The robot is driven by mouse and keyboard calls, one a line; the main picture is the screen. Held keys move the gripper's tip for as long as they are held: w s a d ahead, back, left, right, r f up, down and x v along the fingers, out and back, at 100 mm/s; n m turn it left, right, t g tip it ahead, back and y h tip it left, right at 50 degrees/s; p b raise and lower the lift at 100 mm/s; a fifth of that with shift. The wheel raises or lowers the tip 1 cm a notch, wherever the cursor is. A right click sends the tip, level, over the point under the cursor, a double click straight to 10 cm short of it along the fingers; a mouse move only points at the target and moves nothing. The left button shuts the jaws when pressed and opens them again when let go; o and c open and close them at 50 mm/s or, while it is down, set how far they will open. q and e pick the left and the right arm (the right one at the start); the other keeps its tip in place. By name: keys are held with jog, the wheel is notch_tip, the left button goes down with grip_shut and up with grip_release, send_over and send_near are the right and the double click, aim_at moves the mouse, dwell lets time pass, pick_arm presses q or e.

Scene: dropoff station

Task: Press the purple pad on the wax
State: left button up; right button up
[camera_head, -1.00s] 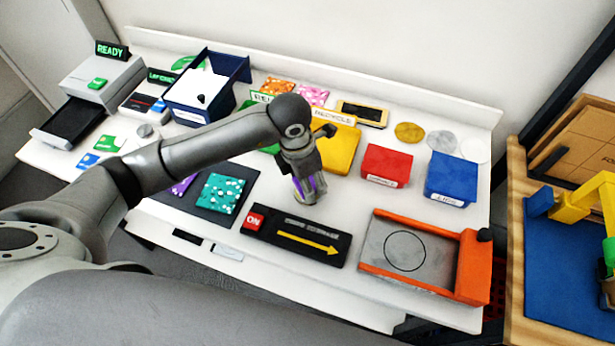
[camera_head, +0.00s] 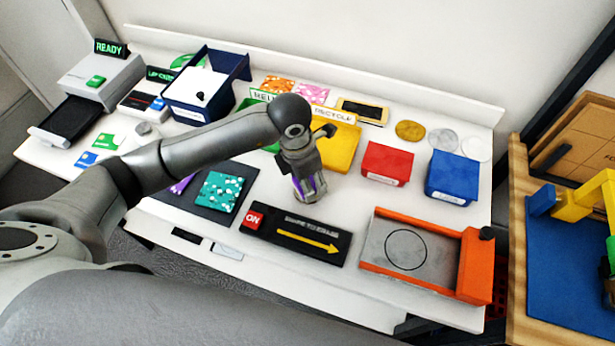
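My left gripper (camera_head: 309,192) points down over the white table, just behind the black panel. Purple shows between its fingers above a grey rounded end; I cannot tell whether this is a held thing or part of the gripper. A purple patterned piece (camera_head: 181,185), possibly the purple pad, lies on a dark mat (camera_head: 213,215), partly hidden by my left arm. A teal speckled square (camera_head: 218,191) lies beside it. I cannot pick out the wax for certain; gold (camera_head: 410,131), grey (camera_head: 443,140) and white (camera_head: 476,149) discs lie at the back right. My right gripper is out of view.
A black panel (camera_head: 270,233) with a red ON button and yellow arrow lies in front of the gripper. Right of it is an orange-framed plate (camera_head: 378,264). Yellow (camera_head: 341,149), red (camera_head: 387,163) and blue (camera_head: 452,178) bins stand behind. A blue box (camera_head: 206,95) stands at back left.

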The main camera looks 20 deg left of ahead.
pick_arm(q)
jog(key=shift+s+f, duration=0.1)
jog(key=shift+f, duration=0.05)
dwell(1.2)
jog(key=shift+r+p, duration=1.7)
jog(key=shift+r, duration=1.9)
